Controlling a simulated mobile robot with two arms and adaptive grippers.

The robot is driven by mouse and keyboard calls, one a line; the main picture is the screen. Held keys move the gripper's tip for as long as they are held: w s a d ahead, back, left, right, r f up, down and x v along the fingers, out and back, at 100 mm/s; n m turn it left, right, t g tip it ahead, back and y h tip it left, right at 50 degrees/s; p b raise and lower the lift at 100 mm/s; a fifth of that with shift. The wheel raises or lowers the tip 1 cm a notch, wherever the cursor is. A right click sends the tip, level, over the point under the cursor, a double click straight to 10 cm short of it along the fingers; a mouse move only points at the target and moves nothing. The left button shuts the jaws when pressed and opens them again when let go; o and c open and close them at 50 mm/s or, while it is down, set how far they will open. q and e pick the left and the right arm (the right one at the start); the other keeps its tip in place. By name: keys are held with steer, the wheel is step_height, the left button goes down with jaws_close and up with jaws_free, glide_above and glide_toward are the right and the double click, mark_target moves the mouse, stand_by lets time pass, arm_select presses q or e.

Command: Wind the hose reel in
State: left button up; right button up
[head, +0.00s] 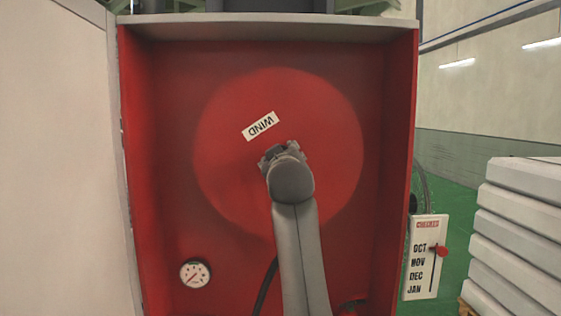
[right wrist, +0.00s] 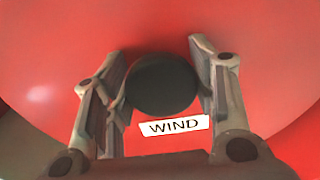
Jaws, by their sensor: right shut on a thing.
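The hose reel shows as a large red disc (head: 220,170) inside an open red cabinet (head: 150,200) in the head view. A white WIND label (head: 261,126) sits on the disc, upside down there. It also shows in the right wrist view (right wrist: 174,127), upright. My right gripper (head: 277,152) is at the middle of the disc. In the right wrist view my right gripper (right wrist: 158,75) is shut on a round dark knob (right wrist: 160,86), with a finger on each side. In the head view my own wrist hides the knob. My left gripper is in neither view.
A dial gauge (head: 195,274) is at the cabinet's lower left, and a dark hose (head: 266,288) runs beside my arm. A pale door panel (head: 60,160) stands at left. A month tag (head: 418,287) hangs at right, near stacked pale slabs (head: 515,240) and green floor (head: 455,235).

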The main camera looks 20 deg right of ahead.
steer(key=shift+f+m, duration=0.2)
steer(key=shift+m, duration=0.1)
stand_by(0.4)
steer(key=o, duration=1.4)
steer(key=shift+r, duration=0.1)
steer(key=v, duration=1.2)
